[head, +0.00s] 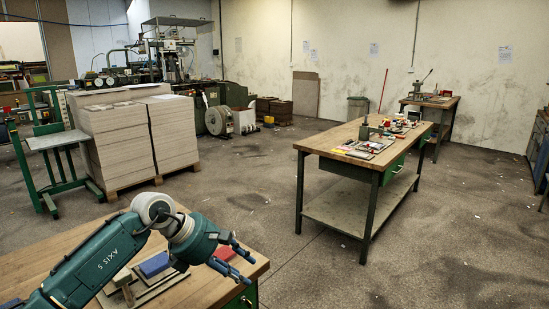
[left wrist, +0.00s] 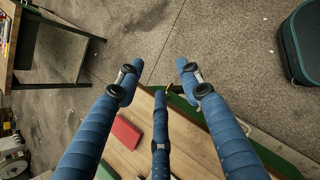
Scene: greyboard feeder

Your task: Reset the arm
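My left gripper (head: 249,270) is at the end of my green arm, over the right end of the near wooden table (head: 225,288). Its blue fingers are spread apart with nothing between them. In the left wrist view the left gripper (left wrist: 159,76) shows three separated fingers above the table edge and the floor. My right gripper is not in view.
A blue block (head: 154,264) and a red block (head: 224,254) lie on the near table, close to my left arm. A second workbench (head: 325,141) with small items stands beyond. Board stacks (head: 122,147) and a green trolley (head: 60,165) stand left. Floor between is clear.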

